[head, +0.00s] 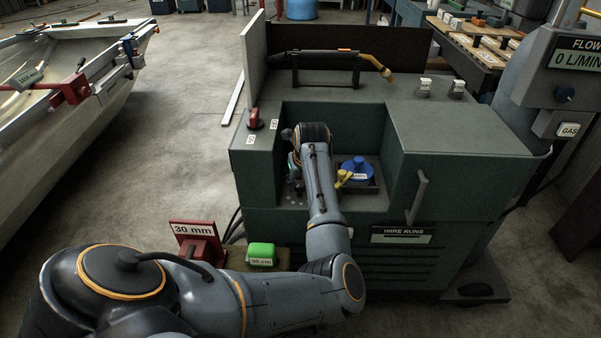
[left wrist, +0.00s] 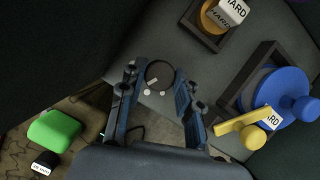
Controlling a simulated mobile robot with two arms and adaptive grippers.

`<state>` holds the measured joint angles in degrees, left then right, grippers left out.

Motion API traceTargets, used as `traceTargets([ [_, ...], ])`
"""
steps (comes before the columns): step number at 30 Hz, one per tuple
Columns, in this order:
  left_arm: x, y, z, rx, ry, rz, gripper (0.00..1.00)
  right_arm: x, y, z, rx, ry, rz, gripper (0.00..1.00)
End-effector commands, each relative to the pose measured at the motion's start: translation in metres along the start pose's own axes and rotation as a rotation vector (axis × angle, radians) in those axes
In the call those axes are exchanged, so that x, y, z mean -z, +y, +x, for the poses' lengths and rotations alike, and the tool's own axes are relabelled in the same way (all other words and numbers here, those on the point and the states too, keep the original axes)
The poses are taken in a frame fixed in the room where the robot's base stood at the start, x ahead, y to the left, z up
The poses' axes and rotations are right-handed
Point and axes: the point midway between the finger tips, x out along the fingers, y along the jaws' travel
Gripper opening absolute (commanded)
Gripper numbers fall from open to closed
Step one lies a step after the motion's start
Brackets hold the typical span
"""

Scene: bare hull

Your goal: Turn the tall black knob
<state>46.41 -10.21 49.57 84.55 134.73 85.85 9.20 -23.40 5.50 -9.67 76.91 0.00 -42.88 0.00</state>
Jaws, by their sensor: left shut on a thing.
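The tall black knob (left wrist: 159,74) shows in the left wrist view as a round dark top with pale marks near it. It sits between the two fingers of my left gripper (left wrist: 156,92), which is shut on it. In the head view my left arm reaches down into the recess of the green machine (head: 460,137). There my left gripper (head: 294,166) is mostly hidden by my own wrist, and I cannot make out the knob. My right gripper is not in view.
A blue round knob (head: 357,166) with a yellow lever (head: 343,178) stands close to the right in the recess. The left wrist view also shows an orange knob (left wrist: 215,17) in a dark frame. A green block (head: 261,252) and a red stand marked 30 mm (head: 199,240) are in front.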

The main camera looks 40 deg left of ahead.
Motion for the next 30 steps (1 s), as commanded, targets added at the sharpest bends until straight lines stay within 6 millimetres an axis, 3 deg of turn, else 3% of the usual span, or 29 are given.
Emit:
traceTargets([
  [21, 0.0002, -0.0001, -0.0002, 0.033, 0.001, 0.076, 0.02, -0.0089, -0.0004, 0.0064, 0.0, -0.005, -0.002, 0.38],
  [22, 0.0002, -0.0001, -0.0002, 0.033, 0.001, 0.075, 0.39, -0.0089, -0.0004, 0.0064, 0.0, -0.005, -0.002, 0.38],
  [24, 0.0002, -0.0001, -0.0002, 0.032, 0.001, 0.075, 0.53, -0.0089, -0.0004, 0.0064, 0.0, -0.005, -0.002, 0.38],
  [30, 0.0001, 0.0, -0.0001, 0.032, 0.001, 0.075, 0.55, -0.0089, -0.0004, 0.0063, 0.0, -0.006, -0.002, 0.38],
])
